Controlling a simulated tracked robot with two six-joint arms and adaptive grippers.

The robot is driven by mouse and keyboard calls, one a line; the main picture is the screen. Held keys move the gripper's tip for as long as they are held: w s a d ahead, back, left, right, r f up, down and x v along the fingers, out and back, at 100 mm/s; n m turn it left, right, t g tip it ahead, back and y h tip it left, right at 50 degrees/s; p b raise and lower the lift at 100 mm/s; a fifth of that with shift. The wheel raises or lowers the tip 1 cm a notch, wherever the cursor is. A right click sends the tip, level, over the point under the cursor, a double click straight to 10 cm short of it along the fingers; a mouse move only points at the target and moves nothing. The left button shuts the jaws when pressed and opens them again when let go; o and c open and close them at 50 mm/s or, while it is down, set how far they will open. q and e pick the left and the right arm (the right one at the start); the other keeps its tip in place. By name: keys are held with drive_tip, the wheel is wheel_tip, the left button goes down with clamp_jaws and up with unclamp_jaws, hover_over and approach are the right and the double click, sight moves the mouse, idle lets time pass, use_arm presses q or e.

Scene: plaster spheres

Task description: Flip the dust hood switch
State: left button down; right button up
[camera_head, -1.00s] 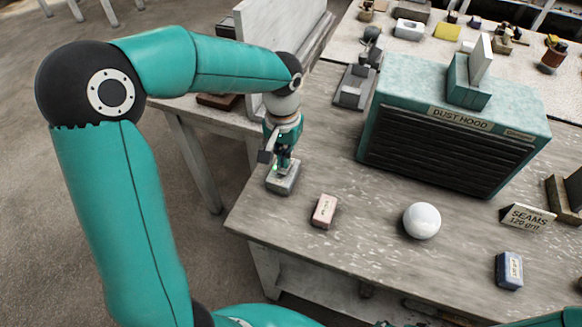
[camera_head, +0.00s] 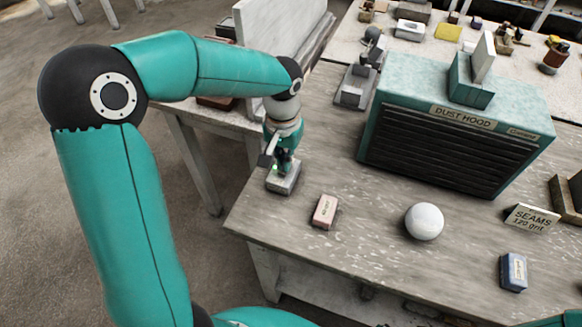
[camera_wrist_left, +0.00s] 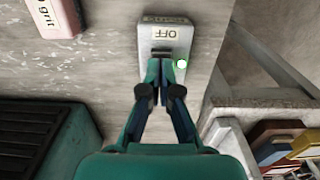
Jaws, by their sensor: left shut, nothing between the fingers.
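The dust hood switch is a small grey box (camera_head: 283,178) near the table's left corner. In the left wrist view the switch box (camera_wrist_left: 165,38) shows an OFF label, a dark slot below it and a lit green lamp beside my fingers. My left gripper (camera_head: 284,167) points down over the box. In the left wrist view its closed fingertips (camera_wrist_left: 168,66) lie over the lower part of the box's face, hiding it, with nothing between them. I cannot tell whether they touch it. The teal dust hood (camera_head: 455,125) stands farther back. My right gripper is out of view.
A pink grit block (camera_head: 325,212) lies close to the right of the switch box. A white sphere (camera_head: 424,221), a blue block (camera_head: 513,272) and a SEAMS sign (camera_head: 531,218) stand farther right. The table's left edge is close to the box.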

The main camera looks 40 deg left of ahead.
use_arm(q)
drive_tip(key=shift+f+b, duration=0.4)
drive_tip(key=shift+f, duration=0.1)
drive_tip(key=shift+r, duration=0.15)
drive_tip(key=shift+r+p, duration=2.8)
drive_tip(key=shift+r, duration=0.6)
drive_tip(key=shift+s, duration=0.1)
